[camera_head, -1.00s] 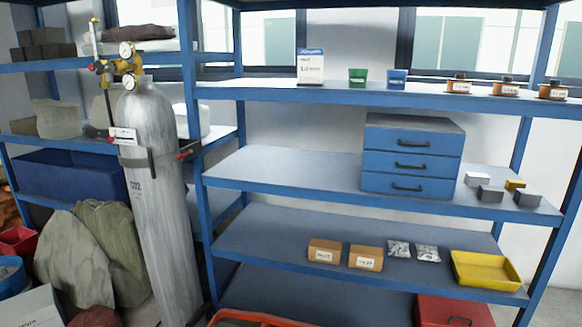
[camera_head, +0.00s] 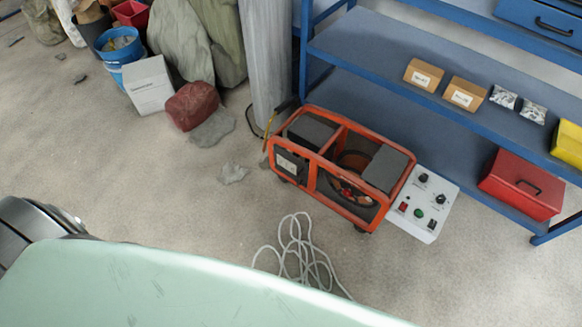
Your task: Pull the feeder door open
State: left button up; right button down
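The feeder (camera_head: 325,190), an orange-framed box with dark grey panels, stands on the floor in front of the blue shelf. Its top is partly open between the grey panels, and a round reel (camera_head: 350,185) shows inside. A dark panel with a white label (camera_head: 290,163) fills its left end. I cannot tell for sure which panel is the door or whether it is ajar. A pale control panel (camera_head: 422,203) with knobs and buttons sits at its right end. Neither of my grippers is in view.
Grey cable (camera_head: 300,255) lies coiled on the floor before the feeder. A white carton (camera_head: 148,85) and red sack (camera_head: 192,106) are left. The left floor is mostly clear.

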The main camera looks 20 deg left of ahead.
aim_at(288, 170)
jog(key=i+u, duration=0.1)
jog(key=u, duration=0.65)
